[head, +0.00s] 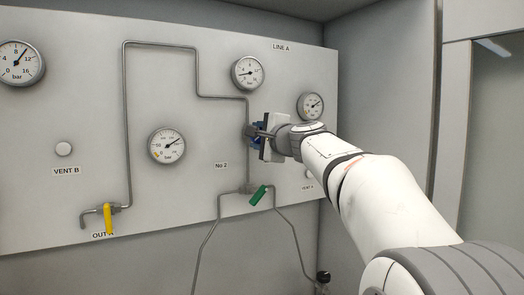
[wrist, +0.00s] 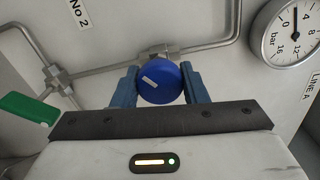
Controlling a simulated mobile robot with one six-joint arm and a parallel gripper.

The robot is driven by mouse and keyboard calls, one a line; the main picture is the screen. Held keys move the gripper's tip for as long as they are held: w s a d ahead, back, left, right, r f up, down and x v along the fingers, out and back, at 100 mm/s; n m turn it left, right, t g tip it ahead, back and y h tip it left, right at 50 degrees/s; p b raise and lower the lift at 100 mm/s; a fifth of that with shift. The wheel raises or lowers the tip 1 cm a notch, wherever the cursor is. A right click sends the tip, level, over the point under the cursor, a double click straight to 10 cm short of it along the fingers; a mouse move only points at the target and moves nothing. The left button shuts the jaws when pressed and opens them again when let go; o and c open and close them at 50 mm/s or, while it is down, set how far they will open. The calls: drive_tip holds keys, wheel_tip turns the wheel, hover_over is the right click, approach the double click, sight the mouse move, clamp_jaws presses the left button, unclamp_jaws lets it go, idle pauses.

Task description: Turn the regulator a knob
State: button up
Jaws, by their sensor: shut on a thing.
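The regulator knob (wrist: 160,84) is round and blue with a white mark, and sits on the pipe fitting of the panel. In the wrist view my gripper (wrist: 161,86) has its two blue fingers on either side of the knob, shut on it. In the head view my gripper (head: 257,135) reaches the panel below the LINE A gauge, and the knob is mostly hidden behind it. The white mark on the knob points to the upper left in the wrist view.
A green valve handle (head: 259,196) is just below my gripper and also shows in the wrist view (wrist: 27,108). The LINE A gauge (head: 247,73) is above. A yellow handle (head: 108,219) is at lower left. Thin pipes run across the panel (head: 90,130).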

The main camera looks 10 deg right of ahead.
drive_tip(key=n+b, duration=0.1)
drive_tip(key=n, duration=0.1)
drive_tip(key=n+b, duration=0.3)
drive_tip(key=b, duration=0.1)
drive_tip(key=shift+f+n, duration=0.25)
drive_tip(key=shift+n, duration=0.15)
drive_tip(key=n+b, duration=0.5)
drive_tip(key=n, duration=0.1)
drive_tip(key=shift+w+f, duration=0.1)
drive_tip(key=shift+f, duration=0.05)
drive_tip(key=n+b, duration=0.3)
drive_tip(key=n, duration=0.2)
drive_tip(key=shift+n, duration=0.4)
drive_tip(key=shift+n+b, duration=0.6)
drive_tip(key=shift+n, duration=1.6)
drive_tip(key=o, duration=0.8)
drive_tip(key=shift+d, duration=0.1)
drive_tip(key=shift+o, duration=0.8)
drive_tip(key=shift+r, duration=0.25)
